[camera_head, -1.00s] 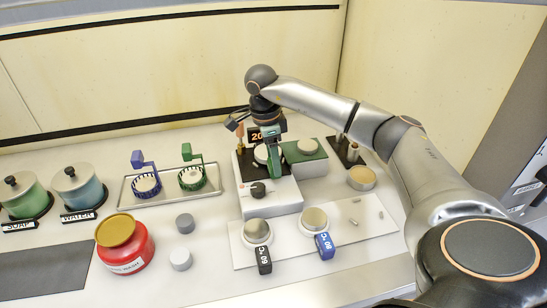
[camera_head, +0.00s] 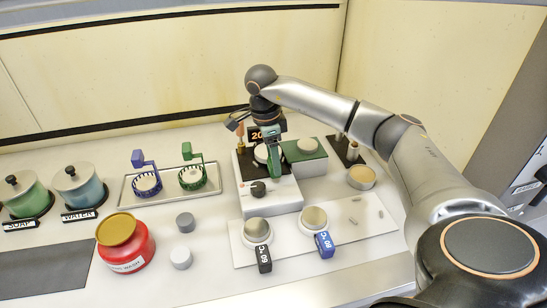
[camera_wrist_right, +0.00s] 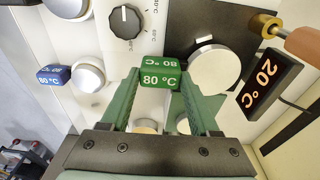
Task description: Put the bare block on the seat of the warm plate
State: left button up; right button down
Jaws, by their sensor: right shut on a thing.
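The white plate unit (camera_head: 270,200) has a dial (camera_head: 258,188), a black top and a display (camera_wrist_right: 264,85) reading 20 °C. A pale round disc (camera_wrist_right: 215,68) rests on the black top. My right gripper (camera_head: 274,158) is over the unit, shut on the green block (camera_wrist_right: 160,77) marked 80 °C, beside the disc. I cannot tell whether block and disc are joined. Two metal discs (camera_head: 257,230) (camera_head: 314,219) with a black and a blue tag lie on the white board. I cannot tell which piece is the bare block. My left gripper is not in view.
A green-topped box (camera_head: 311,168) with a disc stands right of the unit. A tray (camera_head: 167,194) with blue and green baskets, soap and water jars (camera_head: 77,188), a red jar (camera_head: 123,253) and two grey cylinders (camera_head: 184,222) stand left.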

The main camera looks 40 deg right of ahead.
aim_at(268, 179)
jog(key=shift+f+b, duration=0.3)
jog(key=shift+f, duration=0.3)
jog(key=shift+c, duration=0.2)
grip_release()
notch_tip(268, 179, up, 12)
jog(key=a, duration=0.1)
jog(key=shift+w+a+r+p, duration=0.2)
jog(key=shift+w+p, duration=0.15)
